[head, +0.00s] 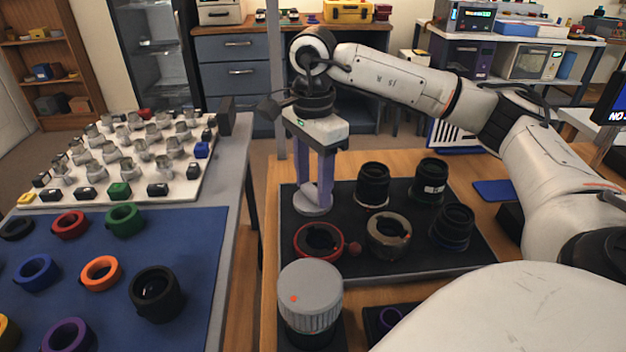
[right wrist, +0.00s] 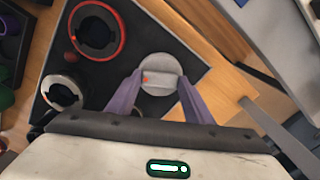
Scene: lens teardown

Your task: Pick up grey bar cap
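The grey bar cap (head: 313,207) is a round pale grey disc with a raised bar and a small red mark. It lies at the left part of the black mat on the right-hand table. My right gripper (head: 314,188) points straight down over it, with its two purple fingers apart, one at each end of the bar. In the right wrist view the cap (right wrist: 159,88) sits between the fingertips (right wrist: 160,80). I see no clear grip on the bar, though contact is hard to judge. My left gripper is not in view.
The black mat (head: 455,262) also holds a red-rimmed ring (head: 318,241), a tan-grey ring (head: 388,235) and several black lens barrels. A lens with a grey ribbed cap (head: 310,288) stands in front. A blue mat (head: 215,285) with coloured rings lies left, across a gap.

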